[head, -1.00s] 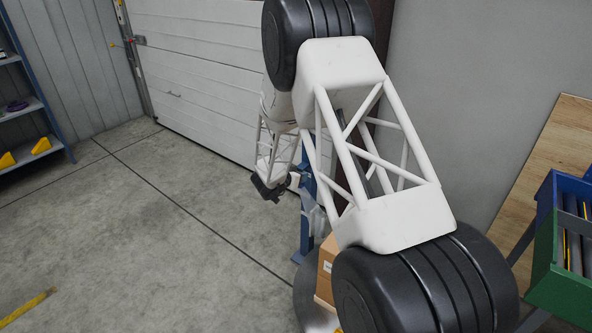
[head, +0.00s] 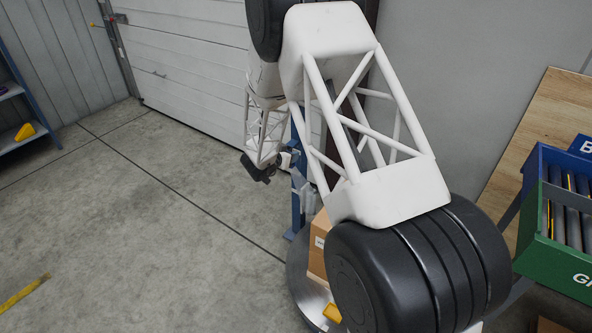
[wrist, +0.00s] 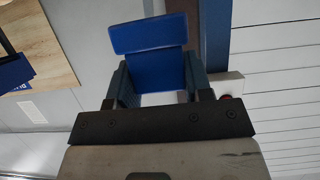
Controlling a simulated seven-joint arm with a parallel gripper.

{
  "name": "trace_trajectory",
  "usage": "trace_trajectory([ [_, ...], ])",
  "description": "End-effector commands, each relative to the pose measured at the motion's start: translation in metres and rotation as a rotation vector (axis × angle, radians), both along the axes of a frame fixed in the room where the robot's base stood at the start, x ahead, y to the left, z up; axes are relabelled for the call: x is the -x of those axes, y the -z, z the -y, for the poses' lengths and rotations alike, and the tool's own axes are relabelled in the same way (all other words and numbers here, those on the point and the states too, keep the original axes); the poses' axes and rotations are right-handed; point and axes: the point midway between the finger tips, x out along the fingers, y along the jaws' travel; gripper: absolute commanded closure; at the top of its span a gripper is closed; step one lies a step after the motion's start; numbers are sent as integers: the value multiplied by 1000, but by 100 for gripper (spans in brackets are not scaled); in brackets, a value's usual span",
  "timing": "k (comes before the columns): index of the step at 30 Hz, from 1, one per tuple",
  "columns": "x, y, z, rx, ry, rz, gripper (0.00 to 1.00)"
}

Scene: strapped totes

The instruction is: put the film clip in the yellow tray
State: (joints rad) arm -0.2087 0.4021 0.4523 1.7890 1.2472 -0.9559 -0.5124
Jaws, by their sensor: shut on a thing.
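In the wrist view, my gripper (wrist: 160,82) is shut on a blue piece with a wide flat end, which I take to be the film clip (wrist: 150,34). It sits between the two dark fingers and sticks out beyond them. In the head view, my gripper (head: 258,170) is small and far off, left of a blue post, and the clip cannot be made out there. I cannot identify the yellow tray for sure in either view.
A cardboard box (head: 318,245) and a small yellow thing (head: 332,313) show beside my arm. A green and blue bin (head: 560,255) stands at the right by a wooden board (head: 530,130). A shelf (head: 22,135) is at far left. The floor between is open.

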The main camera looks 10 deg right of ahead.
Motion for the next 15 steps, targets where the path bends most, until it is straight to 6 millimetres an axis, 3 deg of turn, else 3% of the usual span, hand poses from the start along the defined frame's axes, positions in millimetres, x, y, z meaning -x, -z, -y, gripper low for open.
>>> trace_trajectory([
  [8,1,3,0,0,-1,0,77],
  [15,9,34,3,1,-24,-4,77],
])
